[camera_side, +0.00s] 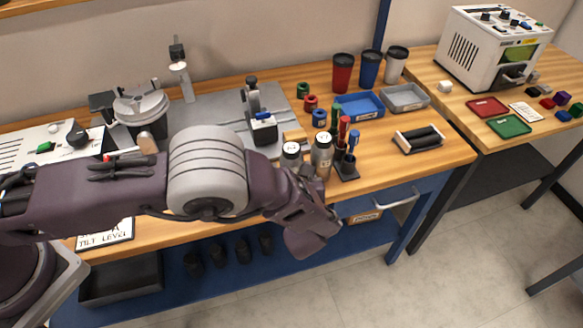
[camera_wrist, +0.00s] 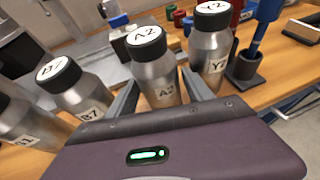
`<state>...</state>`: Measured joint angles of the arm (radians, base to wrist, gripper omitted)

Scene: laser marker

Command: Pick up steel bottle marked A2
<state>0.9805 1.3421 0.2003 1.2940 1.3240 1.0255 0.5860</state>
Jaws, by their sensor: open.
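The steel bottle marked A2 (camera_wrist: 156,75) stands upright in the middle of the wrist view, with a black-rimmed white cap and an A2 label. My gripper (camera_wrist: 160,88) is open, with one finger to the left of the A2 bottle and the other to its right. The bottle's lower part is hidden behind my gripper body, and I cannot tell whether a finger touches it. In the side view my gripper (camera_side: 305,185) is at the front edge of the bench, close to the bottles, and its fingers are mostly hidden.
Bottle Y2 (camera_wrist: 209,50) stands close on the right of A2, near the right finger. Bottle B7 (camera_wrist: 75,88) stands on the left, with another bottle (camera_wrist: 22,122) beyond it. A marker holder (camera_side: 346,168) stands right of the bottles. A roller stand (camera_side: 419,139) lies farther right.

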